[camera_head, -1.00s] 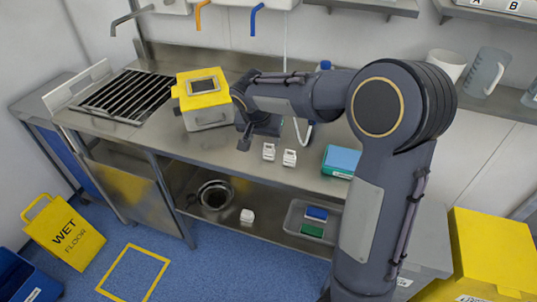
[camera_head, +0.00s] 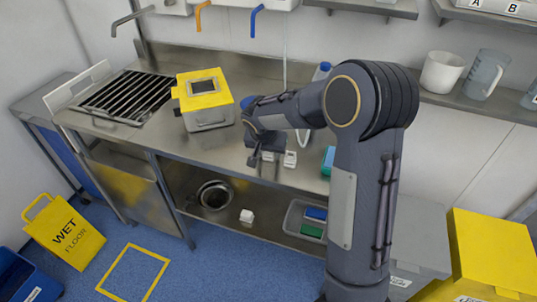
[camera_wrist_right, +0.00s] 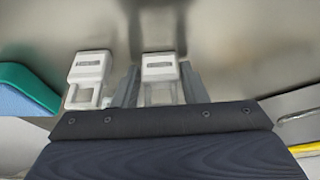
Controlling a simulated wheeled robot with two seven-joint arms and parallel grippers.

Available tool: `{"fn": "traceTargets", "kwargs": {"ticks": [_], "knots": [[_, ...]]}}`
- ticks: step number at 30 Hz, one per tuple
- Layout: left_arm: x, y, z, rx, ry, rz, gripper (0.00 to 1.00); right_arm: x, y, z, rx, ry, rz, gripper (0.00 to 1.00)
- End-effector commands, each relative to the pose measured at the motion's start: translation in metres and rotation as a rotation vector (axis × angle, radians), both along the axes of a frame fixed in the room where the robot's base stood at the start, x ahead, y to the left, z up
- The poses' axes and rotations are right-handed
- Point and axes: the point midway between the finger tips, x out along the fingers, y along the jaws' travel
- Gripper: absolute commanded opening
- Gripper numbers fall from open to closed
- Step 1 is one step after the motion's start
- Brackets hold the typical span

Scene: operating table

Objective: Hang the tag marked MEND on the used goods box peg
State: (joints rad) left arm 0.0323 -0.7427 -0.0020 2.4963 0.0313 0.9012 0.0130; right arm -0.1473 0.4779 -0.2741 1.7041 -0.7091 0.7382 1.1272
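Two small white tags stand side by side on the steel counter; the right one (camera_head: 290,159) is clear of my right gripper (camera_head: 256,161), and the left one (camera_head: 268,156) is partly hidden by it. In the right wrist view my gripper (camera_wrist_right: 160,82) is open, its fingers on either side of one white tag (camera_wrist_right: 159,68). The other tag (camera_wrist_right: 90,70) is outside the fingers. The tags' lettering is too small to read. A grey box with a yellow lid (camera_head: 203,101) is on the counter to the left; I cannot make out its peg. My left gripper is not in view.
A bottle with a blue cap (camera_head: 322,72) is behind my arm. A drain grille (camera_head: 125,95) is at the left. The lower shelf holds a tray (camera_head: 294,222), a steel bowl (camera_head: 214,195) and a white piece (camera_head: 247,216).

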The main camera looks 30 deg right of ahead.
Motion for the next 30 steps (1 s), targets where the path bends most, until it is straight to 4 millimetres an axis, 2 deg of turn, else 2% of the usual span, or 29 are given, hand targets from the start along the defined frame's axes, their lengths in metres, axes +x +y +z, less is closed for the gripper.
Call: {"fn": "traceTargets", "kwargs": {"ticks": [1,6,17,23,26,30], "knots": [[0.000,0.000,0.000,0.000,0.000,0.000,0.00,0.000,0.000,0.001,0.000,-0.001,0.000,0.32],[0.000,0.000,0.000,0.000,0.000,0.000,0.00,0.000,0.000,0.001,0.000,-0.001,0.000,0.11],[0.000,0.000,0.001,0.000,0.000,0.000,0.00,0.001,0.000,0.007,0.000,-0.004,0.001,0.10],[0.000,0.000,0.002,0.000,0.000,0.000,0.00,0.002,0.001,0.034,0.001,-0.008,0.001,0.10],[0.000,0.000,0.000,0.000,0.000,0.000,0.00,0.004,0.017,0.051,0.000,-0.009,0.008,0.10],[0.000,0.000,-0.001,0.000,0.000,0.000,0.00,0.008,0.044,0.084,0.000,-0.008,0.007,0.10]]}}
